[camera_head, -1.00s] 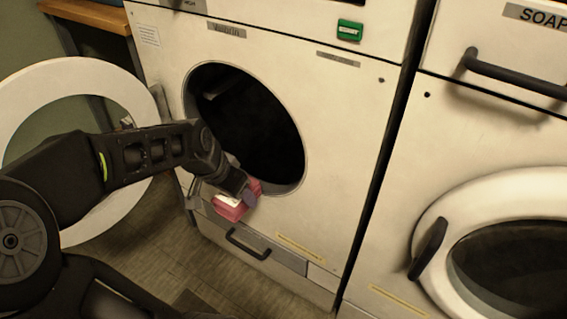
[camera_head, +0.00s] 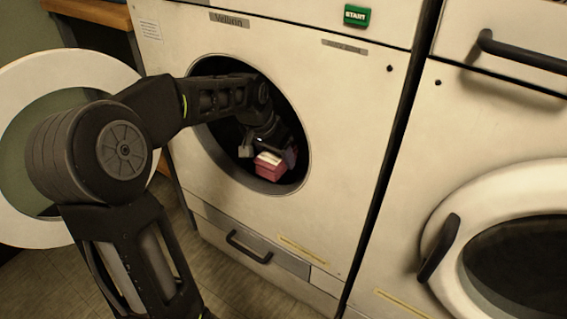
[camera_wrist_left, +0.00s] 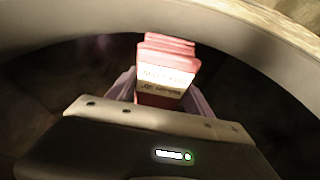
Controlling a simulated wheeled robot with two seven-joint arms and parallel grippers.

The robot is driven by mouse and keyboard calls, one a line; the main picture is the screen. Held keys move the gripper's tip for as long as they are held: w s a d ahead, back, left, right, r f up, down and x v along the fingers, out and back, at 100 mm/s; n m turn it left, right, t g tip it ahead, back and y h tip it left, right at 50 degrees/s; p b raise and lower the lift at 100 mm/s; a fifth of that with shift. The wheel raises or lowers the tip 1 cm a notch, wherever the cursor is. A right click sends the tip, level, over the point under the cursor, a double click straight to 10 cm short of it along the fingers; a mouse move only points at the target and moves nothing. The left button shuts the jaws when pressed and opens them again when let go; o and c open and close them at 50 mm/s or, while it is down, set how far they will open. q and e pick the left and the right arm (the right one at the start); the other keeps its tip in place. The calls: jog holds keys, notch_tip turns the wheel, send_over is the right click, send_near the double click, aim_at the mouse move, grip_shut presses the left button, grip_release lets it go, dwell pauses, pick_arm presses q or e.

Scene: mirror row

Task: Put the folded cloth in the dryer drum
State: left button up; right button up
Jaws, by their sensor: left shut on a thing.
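The folded cloth (camera_head: 268,166) is a small pink-red bundle with a pale printed band. My left gripper (camera_head: 278,154) is shut on it and holds it inside the round opening of the dryer drum (camera_head: 222,140), near its lower rim. In the left wrist view the cloth (camera_wrist_left: 166,72) sits between the fingers, with the drum rim (camera_wrist_left: 100,20) curving past behind it. The drum inside is dark, and I cannot tell whether the cloth touches its floor. My right gripper is not in view.
The dryer's round door (camera_head: 22,90) hangs open at the left, behind my left arm. A green START button (camera_head: 357,15) is above the opening. A second machine with a shut round door (camera_head: 455,185) and dark handle stands at the right. A drawer handle (camera_head: 248,247) is below.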

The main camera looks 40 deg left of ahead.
pick_arm(q)
jog(key=shift+w, duration=1.6)
notch_tip(320, 180, down, 4)
jog(key=b, duration=0.3)
jog(key=shift+r, duration=0.3)
jog(key=o, duration=0.9)
jog(key=shift+f, duration=0.2)
jog(key=o, duration=0.5)
